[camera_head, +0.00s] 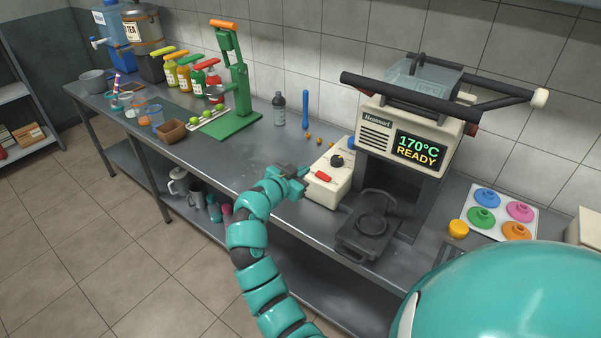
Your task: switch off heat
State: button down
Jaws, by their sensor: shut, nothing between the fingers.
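A beige heated press (404,137) stands on the steel counter, and its lit display (419,149) reads "170°C READY". A cream control box (327,180) sits at its left side, with a black knob (337,161) on top and a red switch (323,176) at its front. My gripper (303,175) is shut and empty at the end of my teal segmented arm. It is just left of the control box, close to the red switch. I cannot tell whether it touches the box. The switch's marking is too small to read.
A dark platen (366,222) juts out at the press's front, and its long handle (433,100) reaches left above. A tray of coloured lids (498,212) lies right. The counter's middle is mostly clear.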

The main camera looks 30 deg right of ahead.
aim_at(323, 177)
jog(key=w+d+f+p, duration=0.3)
jog(key=d+f, duration=0.2)
jog(key=d, duration=0.1)
jog(key=shift+w+f, duration=0.3)
jog(key=shift+f, duration=0.1)
jog(key=b, duration=0.4)
jog(key=shift+w+f+n+b, duration=0.15)
jog(key=shift+f+n+b, duration=0.15)
jog(key=shift+n, duration=0.1)
jog(key=shift+r, duration=0.1)
